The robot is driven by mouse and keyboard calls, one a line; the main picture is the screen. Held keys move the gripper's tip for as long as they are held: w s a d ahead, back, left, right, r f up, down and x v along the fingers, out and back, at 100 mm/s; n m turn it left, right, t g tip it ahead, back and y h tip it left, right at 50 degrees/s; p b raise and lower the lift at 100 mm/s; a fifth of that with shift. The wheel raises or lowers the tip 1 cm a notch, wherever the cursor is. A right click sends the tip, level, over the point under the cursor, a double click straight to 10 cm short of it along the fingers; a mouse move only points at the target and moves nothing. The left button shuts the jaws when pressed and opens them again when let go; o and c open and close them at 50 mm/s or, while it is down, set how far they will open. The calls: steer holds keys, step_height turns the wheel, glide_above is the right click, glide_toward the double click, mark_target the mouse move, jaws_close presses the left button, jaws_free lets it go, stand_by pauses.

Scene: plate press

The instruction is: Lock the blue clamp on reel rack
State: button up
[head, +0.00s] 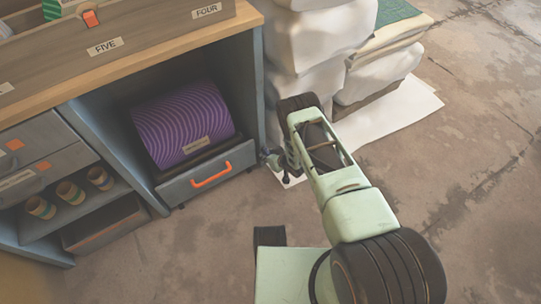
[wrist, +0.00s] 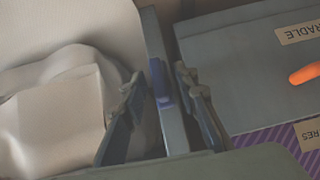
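The reel rack is a drawer-like cradle (head: 208,174) with an orange handle, holding a purple patterned reel (head: 182,122) in the blue-grey cabinet. In the head view my gripper (head: 275,168) is low at the cabinet's right edge, to the right of the cradle. In the wrist view my open gripper (wrist: 157,82) has one finger on each side of the cabinet's upright edge. A small blue piece, apparently the blue clamp (wrist: 162,96), is on that edge between the fingers. I cannot tell whether either finger touches it. In the head view the clamp cannot be made out.
White wrapped bundles (head: 315,38) stand right of the cabinet, close to my arm, with white sheeting (head: 400,112) on the floor. Left of the cradle are drawers (head: 45,158) and a shelf with several small striped rolls (head: 70,192).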

steer(key=v, duration=1.2)
stand_by(0.4)
